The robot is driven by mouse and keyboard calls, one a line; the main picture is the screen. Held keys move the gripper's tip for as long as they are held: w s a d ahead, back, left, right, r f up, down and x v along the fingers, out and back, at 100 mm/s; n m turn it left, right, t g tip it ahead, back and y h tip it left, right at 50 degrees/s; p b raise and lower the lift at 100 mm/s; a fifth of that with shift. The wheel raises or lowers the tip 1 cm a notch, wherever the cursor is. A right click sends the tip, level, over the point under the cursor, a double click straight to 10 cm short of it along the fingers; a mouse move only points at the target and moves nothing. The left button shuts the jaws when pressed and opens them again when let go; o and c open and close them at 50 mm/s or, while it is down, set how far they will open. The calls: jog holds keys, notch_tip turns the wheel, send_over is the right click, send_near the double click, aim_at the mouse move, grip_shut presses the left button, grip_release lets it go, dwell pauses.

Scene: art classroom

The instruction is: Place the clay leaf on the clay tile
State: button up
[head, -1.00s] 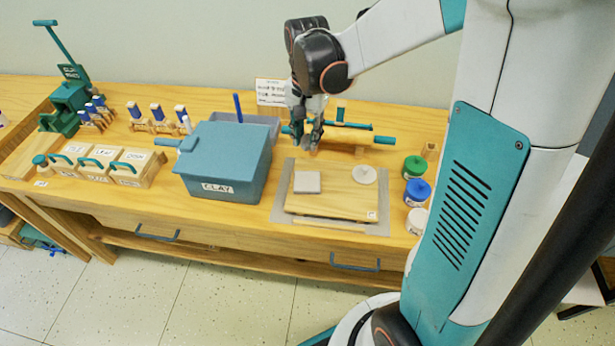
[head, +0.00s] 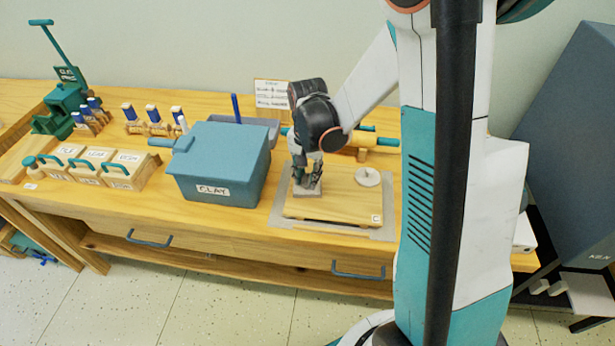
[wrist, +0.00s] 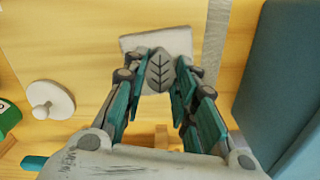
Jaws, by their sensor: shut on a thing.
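My gripper (head: 307,180) is low over the grey square clay tile (head: 303,191), which lies on the left part of a wooden board (head: 340,208). In the wrist view, my gripper (wrist: 161,80) is shut on the grey clay leaf (wrist: 160,67), holding it between the two teal fingers with its veined face showing. The tile (wrist: 145,42) shows just beyond and under the leaf. I cannot tell whether the leaf touches the tile. In the head view the fingers hide the leaf and part of the tile.
A pale round disc with a knob (head: 368,177) sits on the board, right of the tile. A blue clay bin (head: 215,165) stands close on the left. A grey mat (head: 384,224) lies under the board. A rolling pin (head: 375,141) is behind.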

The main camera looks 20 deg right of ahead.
jog(key=shift+r, duration=0.1)
jog(key=shift+f, duration=0.25)
jog(key=o, duration=1)
jog(key=shift+r, duration=0.1)
